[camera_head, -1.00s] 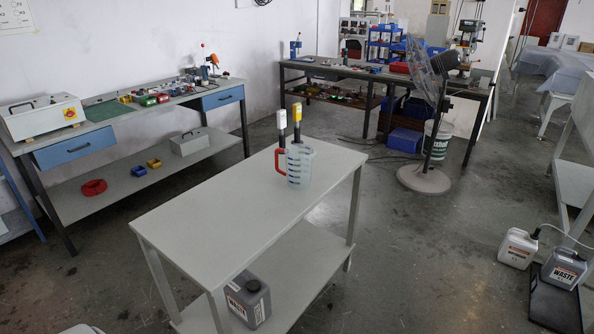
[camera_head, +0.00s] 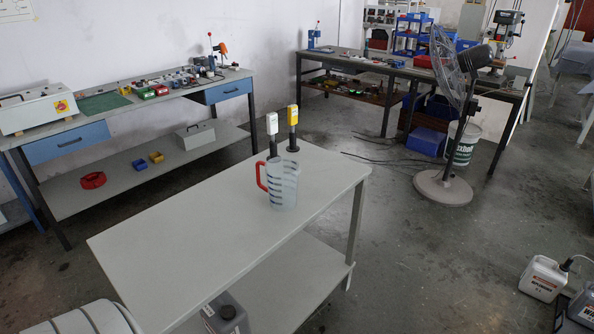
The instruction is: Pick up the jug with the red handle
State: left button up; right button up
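The jug (camera_head: 284,187) is translucent with dark marks and a red handle (camera_head: 261,175) on its left side. It stands upright on the grey table (camera_head: 190,235), near its far right end. Two dark upright tools stand just behind it, one with a white top (camera_head: 272,123) and one with a yellow top (camera_head: 293,115). The jug hides the lower part of the white-topped one.
A grey waste container (camera_head: 226,314) stands on the table's lower shelf. A workbench (camera_head: 60,135) runs along the left wall and another (camera_head: 350,68) stands behind. A fan (camera_head: 455,130) stands at the right. White containers (camera_head: 543,279) are on the floor at lower right.

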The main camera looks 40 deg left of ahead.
aim_at(276, 183)
jog(key=i+u, duration=0.1)
jog(key=i, duration=0.75)
jog(key=i+l+u, duration=0.1)
jog(key=i, duration=0.7)
jog(key=i+l+u, duration=0.1)
jog(key=i+u, duration=0.3)
jog(key=i+l+u, duration=0.15)
jog(key=u, duration=0.3)
jog(key=i+l+u, duration=0.25)
jog(key=u, duration=0.15)
jog(key=i+l+u, duration=0.15)
jog(key=l+u, duration=0.3)
jog(key=j, duration=0.1)
